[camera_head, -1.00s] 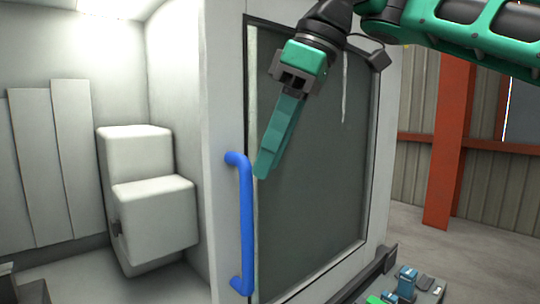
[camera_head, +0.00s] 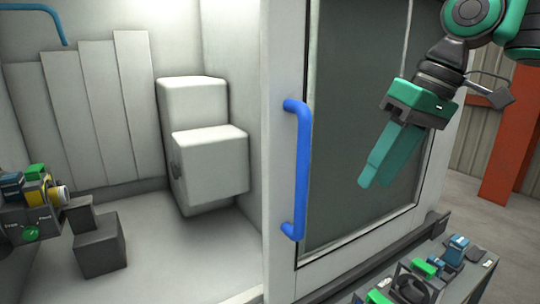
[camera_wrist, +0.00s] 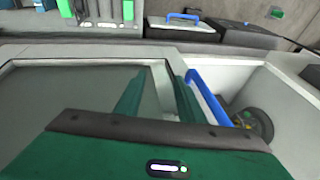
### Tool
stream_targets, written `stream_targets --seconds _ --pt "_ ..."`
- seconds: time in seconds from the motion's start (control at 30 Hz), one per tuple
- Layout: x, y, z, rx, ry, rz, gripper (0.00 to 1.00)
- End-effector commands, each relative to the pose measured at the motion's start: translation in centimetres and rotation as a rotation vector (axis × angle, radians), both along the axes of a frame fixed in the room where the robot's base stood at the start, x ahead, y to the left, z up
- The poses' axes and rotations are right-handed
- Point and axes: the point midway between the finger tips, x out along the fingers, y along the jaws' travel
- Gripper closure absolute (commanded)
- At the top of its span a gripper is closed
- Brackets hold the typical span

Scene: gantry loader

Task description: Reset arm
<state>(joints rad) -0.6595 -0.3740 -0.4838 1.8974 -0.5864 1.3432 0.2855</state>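My gripper (camera_head: 375,180) hangs in front of the dark door window, right of the blue door handle (camera_head: 298,170), with its green fingers pointing down and left. It is apart from the handle. In the wrist view my gripper (camera_wrist: 158,98) shows two green fingers with a gap between them and nothing held. The blue handle also shows in the wrist view (camera_wrist: 210,97), beside the right finger. The machine door (camera_head: 350,120) stands to the right of the open bay.
Inside the bay are white box-shaped parts (camera_head: 210,160) and a dark grey block (camera_head: 101,255). A cluster with a green knob (camera_head: 30,234) is at the left edge. A bench with coloured parts (camera_head: 425,268) stands at the lower right. An orange post (camera_head: 512,150) is behind.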

Motion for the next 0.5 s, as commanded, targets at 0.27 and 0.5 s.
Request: stream_targets --seconds 0.27,0.5 --pt "-1.3 -6.9 -7.5 -0.016 0.093 -0.327 0.64" --pt "-4.7 -13.1 -14.2 -0.066 0.163 -0.606 0.64"
